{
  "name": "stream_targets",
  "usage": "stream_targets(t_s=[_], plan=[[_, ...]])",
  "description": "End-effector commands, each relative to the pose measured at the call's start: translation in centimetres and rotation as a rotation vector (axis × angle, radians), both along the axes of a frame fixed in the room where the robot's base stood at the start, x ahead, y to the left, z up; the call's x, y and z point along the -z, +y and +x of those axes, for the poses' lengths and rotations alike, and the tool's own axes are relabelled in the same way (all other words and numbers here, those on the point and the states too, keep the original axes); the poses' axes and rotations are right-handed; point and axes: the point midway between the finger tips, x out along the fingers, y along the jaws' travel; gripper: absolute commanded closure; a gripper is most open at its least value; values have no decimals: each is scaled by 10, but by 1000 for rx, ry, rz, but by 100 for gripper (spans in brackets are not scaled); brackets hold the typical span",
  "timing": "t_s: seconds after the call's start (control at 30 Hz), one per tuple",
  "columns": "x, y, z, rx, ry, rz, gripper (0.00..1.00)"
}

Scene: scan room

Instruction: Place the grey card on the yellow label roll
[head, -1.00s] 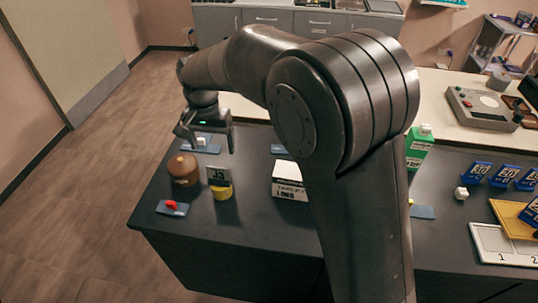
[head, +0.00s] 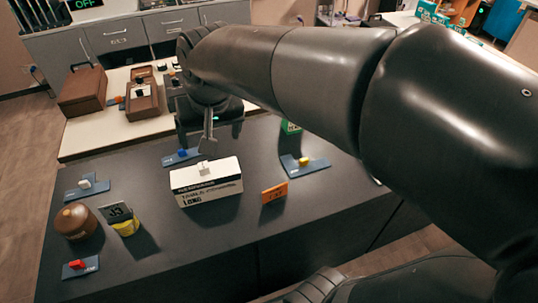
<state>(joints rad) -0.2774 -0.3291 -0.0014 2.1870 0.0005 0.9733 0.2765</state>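The grey card (head: 116,212), marked 35, stands upright and slightly tilted at the yellow label roll (head: 127,229) near the left of the dark counter. Its lower edge overlaps the roll's top and it appears to rest on it, though the exact contact is too small to make out. My gripper (head: 208,146) points down behind and above a white and black box, well to the right of the card and roll. I see its fingers nearly edge-on, so the gap between them is unclear. No card shows in it.
A brown round pot (head: 75,221) stands close left of the roll. The white and black box (head: 207,184) with a small white piece on top sits mid-counter. An orange card (head: 274,193) stands right of it. Blue plates with coloured pieces lie around. A wooden box (head: 82,92) stands behind.

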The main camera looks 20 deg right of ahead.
Motion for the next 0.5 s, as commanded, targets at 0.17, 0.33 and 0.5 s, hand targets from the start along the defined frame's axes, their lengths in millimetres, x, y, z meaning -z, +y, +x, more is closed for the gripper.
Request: stream_targets(t_s=[0.17,0.33,0.5], plan=[[0,-52,-47,15,-90,-22,15],[9,-83,-83,20,-155,-56,15],[17,-96,-102,21,-188,-78,15]])
